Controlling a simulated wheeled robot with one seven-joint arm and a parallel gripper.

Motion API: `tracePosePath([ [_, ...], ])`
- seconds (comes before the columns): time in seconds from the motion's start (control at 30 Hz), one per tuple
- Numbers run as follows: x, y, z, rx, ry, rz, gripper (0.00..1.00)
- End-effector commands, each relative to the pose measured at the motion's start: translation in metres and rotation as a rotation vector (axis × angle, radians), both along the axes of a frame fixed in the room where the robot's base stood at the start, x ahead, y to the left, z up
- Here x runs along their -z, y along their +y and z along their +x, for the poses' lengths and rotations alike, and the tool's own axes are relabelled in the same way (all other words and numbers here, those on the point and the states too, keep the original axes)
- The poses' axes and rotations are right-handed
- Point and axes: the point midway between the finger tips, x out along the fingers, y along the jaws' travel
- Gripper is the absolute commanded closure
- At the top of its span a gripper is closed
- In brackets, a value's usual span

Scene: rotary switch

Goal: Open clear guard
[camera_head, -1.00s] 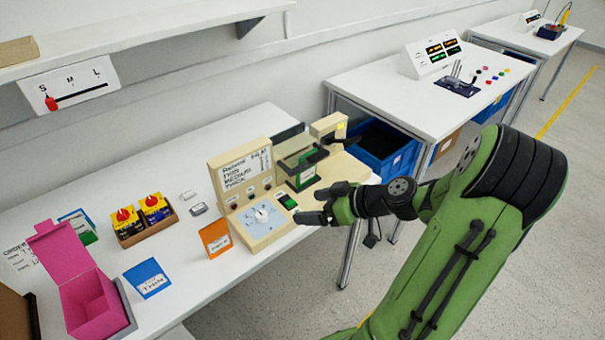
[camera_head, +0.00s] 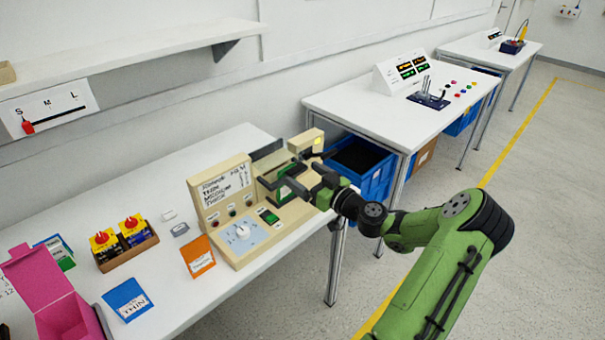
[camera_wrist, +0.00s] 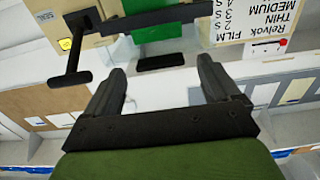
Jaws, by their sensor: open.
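The beige machine (camera_head: 222,190) stands on the white table, with a green-framed guard area (camera_head: 287,178) at its right part. The guard's clear panel is hard to make out, partly hidden behind my gripper (camera_head: 303,180). My gripper is open, at the front of the guard area. In the wrist view, a short black bar (camera_wrist: 162,62) lies ahead of the gap between the open fingers (camera_wrist: 160,82), apart from them. Beyond it is a green surface (camera_wrist: 155,30). I cannot tell if the guard is touched.
A black lever with a T-shaped handle (camera_wrist: 72,75) is close by in the wrist view. A dial (camera_head: 241,232) and green switch (camera_head: 268,216) are on the machine's front. A blue bin (camera_head: 365,172) is right of the table.

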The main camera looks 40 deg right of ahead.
Motion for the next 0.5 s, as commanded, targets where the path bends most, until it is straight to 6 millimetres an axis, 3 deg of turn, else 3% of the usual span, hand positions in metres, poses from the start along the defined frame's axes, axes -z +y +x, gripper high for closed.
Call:
tracePosePath([
  [0.13,0.000,0.001,0.016,0.000,0.000,0.001,0.11],
  [0.4,0.000,0.000,0.019,0.001,0.001,0.001,0.11],
  [0.5,0.000,0.000,0.018,0.001,0.001,0.001,0.26],
])
